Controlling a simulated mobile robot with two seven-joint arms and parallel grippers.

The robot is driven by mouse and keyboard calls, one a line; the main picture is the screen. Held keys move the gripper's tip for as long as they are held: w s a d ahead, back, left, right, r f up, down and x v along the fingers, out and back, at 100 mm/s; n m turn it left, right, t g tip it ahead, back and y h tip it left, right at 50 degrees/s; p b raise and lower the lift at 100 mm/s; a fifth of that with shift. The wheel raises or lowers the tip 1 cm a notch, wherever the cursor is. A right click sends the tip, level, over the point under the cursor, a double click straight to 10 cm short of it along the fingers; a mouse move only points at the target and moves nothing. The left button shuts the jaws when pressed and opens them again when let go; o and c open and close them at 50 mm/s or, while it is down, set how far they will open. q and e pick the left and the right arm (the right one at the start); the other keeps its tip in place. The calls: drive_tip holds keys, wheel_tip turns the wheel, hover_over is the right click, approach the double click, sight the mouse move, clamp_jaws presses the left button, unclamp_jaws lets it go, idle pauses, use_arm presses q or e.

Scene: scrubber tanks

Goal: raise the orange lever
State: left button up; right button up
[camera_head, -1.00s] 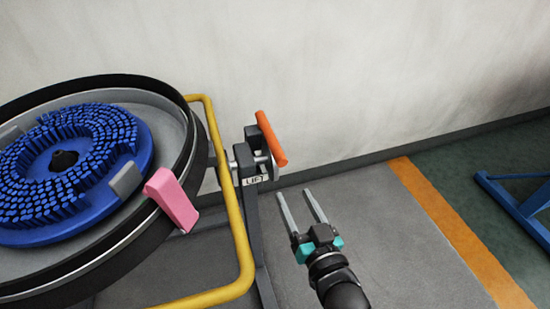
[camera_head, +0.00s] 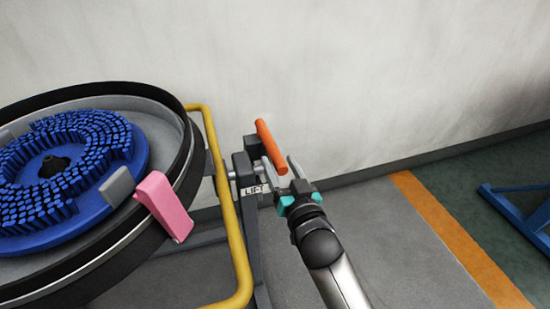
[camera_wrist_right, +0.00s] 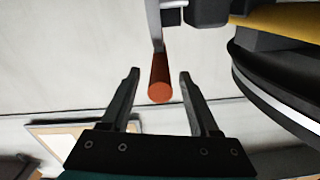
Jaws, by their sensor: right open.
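The orange lever (camera_head: 271,145) is a round bar on a dark bracket beside a plate marked LIFT (camera_head: 254,190). In the head view it slants from upper left to lower right. My right gripper (camera_head: 280,163) is open, with its fingertips at the lever's lower end. In the right wrist view the lever (camera_wrist_right: 160,82) shows end-on between the two open fingers (camera_wrist_right: 158,82), with a gap on each side. I cannot tell from these views how far the fingers reach along it. My left gripper is not in view.
A round tank (camera_head: 190,150) with a blue brush disc (camera_head: 125,165) and a pink block (camera_head: 163,205) is at left. A yellow rail (camera_head: 232,225) runs between it and the lever post. A pale wall stands behind. Floor at right is clear up to a blue frame (camera_head: 515,205).

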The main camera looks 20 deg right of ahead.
sight(275, 155)
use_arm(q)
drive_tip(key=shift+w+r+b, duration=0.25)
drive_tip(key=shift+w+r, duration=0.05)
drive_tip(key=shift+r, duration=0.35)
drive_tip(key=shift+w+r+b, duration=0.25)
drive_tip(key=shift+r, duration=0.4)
use_arm(e)
drive_tip(key=shift+w, duration=1.95)
drive_tip(key=shift+c, duration=0.4)
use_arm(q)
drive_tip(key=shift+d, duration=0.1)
use_arm(e)
drive_tip(key=shift+a, duration=0.1)
clamp_jaws()
